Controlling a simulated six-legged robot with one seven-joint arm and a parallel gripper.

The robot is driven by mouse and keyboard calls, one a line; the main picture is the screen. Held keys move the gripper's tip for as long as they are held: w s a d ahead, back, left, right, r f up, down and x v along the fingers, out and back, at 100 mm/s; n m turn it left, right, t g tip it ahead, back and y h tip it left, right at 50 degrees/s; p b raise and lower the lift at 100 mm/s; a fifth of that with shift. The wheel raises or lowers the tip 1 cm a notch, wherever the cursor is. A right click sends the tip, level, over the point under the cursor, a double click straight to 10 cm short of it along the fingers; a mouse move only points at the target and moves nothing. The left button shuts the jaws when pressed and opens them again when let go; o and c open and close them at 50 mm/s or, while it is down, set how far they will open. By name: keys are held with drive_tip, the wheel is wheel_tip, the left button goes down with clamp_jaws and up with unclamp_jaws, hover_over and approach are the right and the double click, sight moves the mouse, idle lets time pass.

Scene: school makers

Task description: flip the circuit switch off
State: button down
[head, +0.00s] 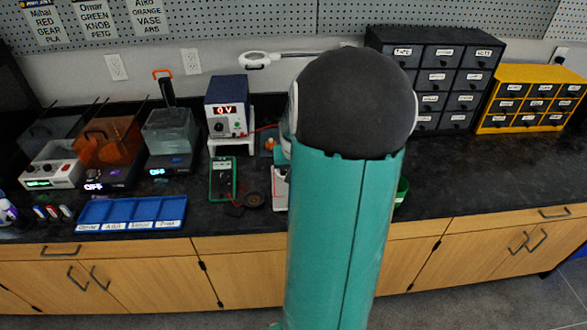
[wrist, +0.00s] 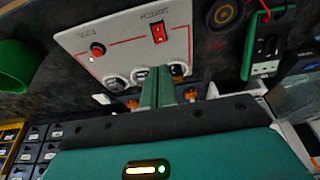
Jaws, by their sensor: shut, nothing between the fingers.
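A white circuit panel (wrist: 125,42) with red lines lies on the dark bench in the wrist view, its labels upside down. A red rocker switch (wrist: 158,33) sits near its upper right part; I cannot tell its position. A red button (wrist: 97,50) with a small lit lamp is to its left. My gripper (wrist: 157,74) is shut and empty, its green fingers over the panel's near edge, below the rocker switch in the picture and apart from it. In the head view my arm hides the gripper and most of the panel (head: 279,188).
A green multimeter (head: 223,180) and a power supply (head: 227,107) reading 0 V stand left of the panel. A blue tray (head: 130,226) is farther left. A green container (head: 402,190) is right of my arm. Dark and yellow drawer units (head: 530,72) stand behind; the right bench is clear.

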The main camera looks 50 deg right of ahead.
drive_tip(key=x, duration=1)
drive_tip(key=shift+s+a+f, duration=0.1)
drive_tip(key=shift+a, duration=0.2)
drive_tip(key=shift+f, duration=0.1)
drive_tip(key=shift+d+f, duration=0.1)
drive_tip(key=shift+f, duration=0.05)
drive_tip(key=shift+s+a, duration=0.55)
drive_tip(key=shift+a, duration=0.2)
